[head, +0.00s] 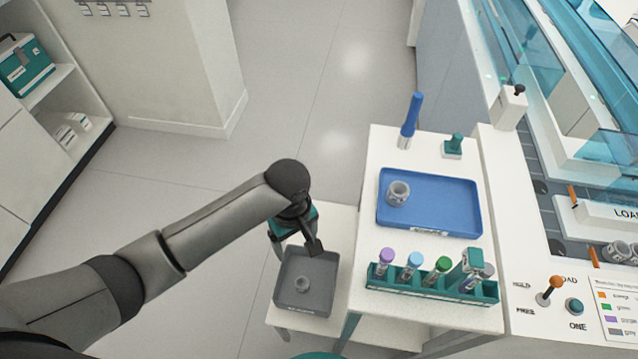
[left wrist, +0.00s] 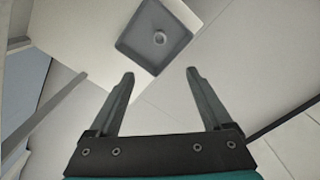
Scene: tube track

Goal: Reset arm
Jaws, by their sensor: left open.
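My left arm reaches in from the left in the head view, with the left gripper (head: 299,248) above the small low table. In the left wrist view the left gripper (left wrist: 160,82) has its two fingers spread wide, with nothing between them. A grey tray (head: 318,266) on the low table lies just below and beside the gripper. My right gripper is in neither view.
A white table (head: 385,150) to the right holds a blue tray (head: 440,205) with a grey ring piece (head: 398,194). A green rack (head: 430,287) holds several capped tubes. A machine with an orange-tipped lever (head: 553,284) stands farther right. Open floor (head: 190,190) lies behind the arm.

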